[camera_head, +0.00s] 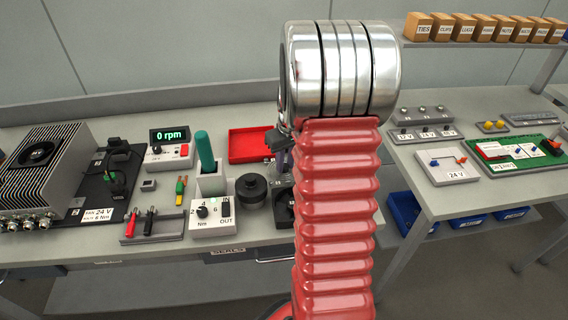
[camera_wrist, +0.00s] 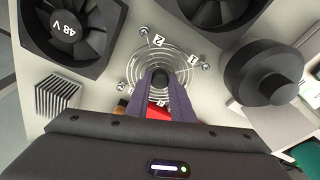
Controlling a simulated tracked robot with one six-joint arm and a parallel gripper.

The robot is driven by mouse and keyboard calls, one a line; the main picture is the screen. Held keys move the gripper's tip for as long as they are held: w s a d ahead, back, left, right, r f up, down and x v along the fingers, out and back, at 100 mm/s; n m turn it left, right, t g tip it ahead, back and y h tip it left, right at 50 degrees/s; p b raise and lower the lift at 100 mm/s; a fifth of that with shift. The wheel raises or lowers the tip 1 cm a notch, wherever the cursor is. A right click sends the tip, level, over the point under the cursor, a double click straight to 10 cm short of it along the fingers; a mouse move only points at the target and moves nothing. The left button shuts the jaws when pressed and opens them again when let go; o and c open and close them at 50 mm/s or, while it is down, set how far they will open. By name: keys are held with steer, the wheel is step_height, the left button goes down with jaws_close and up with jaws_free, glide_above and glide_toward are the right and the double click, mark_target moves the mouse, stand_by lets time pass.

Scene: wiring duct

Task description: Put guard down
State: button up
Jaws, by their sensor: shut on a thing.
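The guard (camera_wrist: 137,67) is a round silver wire grille with small tabs and numbered tags around its rim. It shows in the wrist view, just beyond my fingertips. My gripper (camera_wrist: 161,80) is shut on the middle of the guard, with its two dark fingers around the hub. My fingers hide part of the guard's near side. Its height over the bench is hard to tell. In the head view my red arm and silver wrist cover most of this spot, and only a bit of my gripper (camera_head: 279,143) shows beside the arm.
A black fan marked 48 V (camera_wrist: 70,32) and another black fan (camera_wrist: 222,8) lie close to the guard. A black stepped round part (camera_wrist: 265,75) is at the right, a finned heat sink (camera_wrist: 57,97) at the left. A red tray (camera_head: 250,146) stands behind.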

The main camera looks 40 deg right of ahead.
steer(key=shift+f, duration=0.15)
steer(key=o, duration=0.9)
steer(key=shift+o, duration=0.2)
step_height(320, 180, up, 12)
steer(key=s, duration=0.1)
steer(key=shift+s+a, duration=0.2)
steer(key=shift+s, duration=0.2)
stand_by(0.3)
steer(key=s+a+r+n+t, duration=0.1)
steer(key=s+a+r, duration=0.15)
steer(key=a, duration=0.65)
steer(key=s+a+r+t, duration=0.15)
steer(key=a+r, duration=0.25)
steer(key=a, duration=0.6)
steer(key=s+a+n+t, duration=0.1)
steer(key=s+a, duration=0.9)
steer(key=a, duration=0.2)
steer(key=shift+s+a, duration=0.2)
steer(key=shift+a, duration=0.15)
